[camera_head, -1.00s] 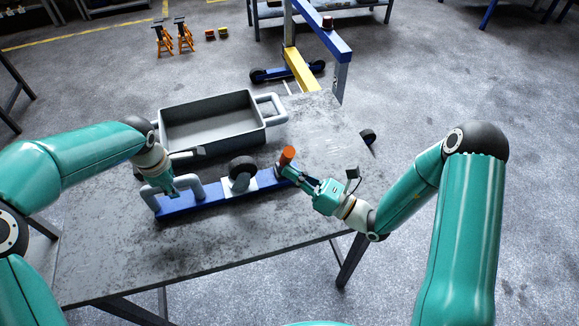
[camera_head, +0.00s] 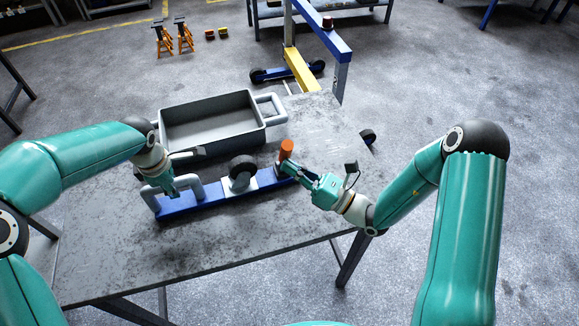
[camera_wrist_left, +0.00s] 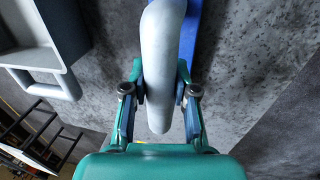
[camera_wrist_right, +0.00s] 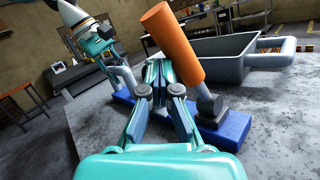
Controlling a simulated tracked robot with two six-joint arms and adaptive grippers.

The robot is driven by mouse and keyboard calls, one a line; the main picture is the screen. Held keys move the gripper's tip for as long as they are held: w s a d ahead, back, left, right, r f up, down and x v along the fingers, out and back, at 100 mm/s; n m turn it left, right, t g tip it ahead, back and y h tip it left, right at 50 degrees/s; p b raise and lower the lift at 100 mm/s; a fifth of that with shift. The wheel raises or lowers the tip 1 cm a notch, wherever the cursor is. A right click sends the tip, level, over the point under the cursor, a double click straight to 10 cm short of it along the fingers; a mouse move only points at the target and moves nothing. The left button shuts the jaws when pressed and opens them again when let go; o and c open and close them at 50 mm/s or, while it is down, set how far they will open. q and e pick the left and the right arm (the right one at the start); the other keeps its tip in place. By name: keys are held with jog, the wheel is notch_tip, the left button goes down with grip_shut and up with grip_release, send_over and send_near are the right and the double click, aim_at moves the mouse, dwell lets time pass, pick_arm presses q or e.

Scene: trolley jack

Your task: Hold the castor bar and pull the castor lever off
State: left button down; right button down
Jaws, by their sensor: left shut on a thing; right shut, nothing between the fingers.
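The castor bar (camera_head: 218,199) is a blue bar lying on the grey table, with a grey loop handle (camera_wrist_left: 160,70) at its left end and a black castor wheel (camera_head: 242,168) near its middle. My left gripper (camera_head: 172,188) is shut on the grey handle; in the left wrist view its fingers sit on both sides of it. The castor lever (camera_wrist_right: 178,45), with an orange grip, stands at the bar's right end, its dark lower end at the blue bar. It also shows in the head view (camera_head: 286,149). My right gripper (camera_wrist_right: 160,66) is shut and empty, close beside the lever; contact is unclear.
A grey tray (camera_head: 205,130) with side handles stands behind the bar on the table. The table front (camera_head: 200,250) is clear. A blue and yellow jack frame (camera_head: 300,68) stands on the floor beyond the table.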

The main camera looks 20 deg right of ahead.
aim_at(288, 147)
jog(key=shift+w+d+r, duration=0.1)
jog(key=shift+w+r, duration=0.35)
jog(key=shift+w, duration=0.3)
jog(key=shift+w+r, duration=0.4)
jog(key=shift+w, duration=0.4)
jog(key=shift+w+d+r, duration=0.1)
jog(key=shift+w+r, duration=0.35)
jog(key=shift+w, duration=0.3)
dwell(2.0)
jog(key=shift+s, duration=0.1)
pick_arm(q)
jog(key=shift+f, duration=0.1)
pick_arm(e)
jog(key=s+f, duration=0.4)
jog(key=s, duration=0.3)
jog(key=shift+s+a+f, duration=0.25)
jog(key=shift+s+a, duration=0.05)
jog(key=shift+s, duration=0.1)
dwell(0.8)
jog(key=shift+s+a+f, duration=0.1)
jog(key=shift+s+f, duration=0.3)
jog(key=shift+s, duration=0.3)
jog(key=shift+s+f, duration=0.45)
jog(key=shift+s, duration=0.3)
jog(key=shift+s+a+f, duration=0.1)
jog(key=shift+s+f, duration=0.3)
jog(key=shift+s, duration=0.3)
